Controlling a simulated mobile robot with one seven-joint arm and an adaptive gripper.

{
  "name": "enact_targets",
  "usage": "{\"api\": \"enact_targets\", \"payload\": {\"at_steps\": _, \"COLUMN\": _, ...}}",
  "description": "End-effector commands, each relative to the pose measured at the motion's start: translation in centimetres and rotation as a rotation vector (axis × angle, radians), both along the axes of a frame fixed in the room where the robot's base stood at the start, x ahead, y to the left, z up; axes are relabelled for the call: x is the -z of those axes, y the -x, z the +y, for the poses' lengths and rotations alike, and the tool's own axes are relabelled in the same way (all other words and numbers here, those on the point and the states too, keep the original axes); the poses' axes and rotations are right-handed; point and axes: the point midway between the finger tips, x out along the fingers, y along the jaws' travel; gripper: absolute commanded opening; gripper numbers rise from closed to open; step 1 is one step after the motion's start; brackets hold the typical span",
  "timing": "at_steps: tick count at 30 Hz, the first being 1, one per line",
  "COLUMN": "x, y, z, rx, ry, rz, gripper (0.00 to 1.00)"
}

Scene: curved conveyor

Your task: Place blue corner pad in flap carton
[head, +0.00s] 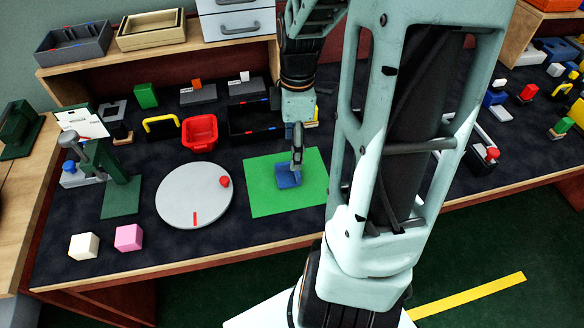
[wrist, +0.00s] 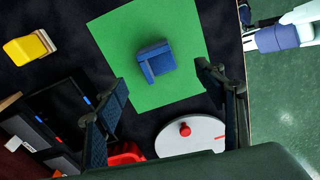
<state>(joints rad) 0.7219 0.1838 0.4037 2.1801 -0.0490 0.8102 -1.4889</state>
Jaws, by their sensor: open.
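The blue corner pad (head: 287,181) lies on the green mat (head: 262,196) on the dark bench. In the wrist view the blue pad (wrist: 157,60) shows an L-shaped raised edge and lies apart from both fingers. My gripper (head: 297,165) points down over the pad in the head view. In the wrist view my gripper (wrist: 160,78) is open and empty, with its fingers wide apart. I cannot pick out a flap carton for certain. A black open box (head: 243,122) with red and blue marks stands behind the mat.
A round grey turntable (head: 180,200) with a red knob is left of the mat. A red bin (head: 200,146) and a yellow handle (head: 161,122) stand behind it. White (head: 84,246) and pink (head: 129,237) cubes sit front left. My arm hides part of the bench right of the mat.

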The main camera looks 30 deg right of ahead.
Motion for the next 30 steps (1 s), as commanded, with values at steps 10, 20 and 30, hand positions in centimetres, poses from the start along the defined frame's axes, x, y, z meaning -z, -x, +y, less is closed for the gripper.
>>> {"api": "enact_targets", "payload": {"at_steps": 10, "x": 1.7, "y": -0.1, "z": -0.5, "rx": -0.098, "ry": 0.039, "rz": -0.004, "gripper": 0.64}}
{"api": "enact_targets", "payload": {"at_steps": 20, "x": 5.2, "y": -0.2, "z": -0.5, "rx": -0.095, "ry": 0.039, "rz": -0.007, "gripper": 0.64}}
{"api": "enact_targets", "payload": {"at_steps": 30, "x": 9.5, "y": 0.0, "z": -0.9, "rx": -0.095, "ry": 0.039, "rz": -0.005, "gripper": 0.64}}
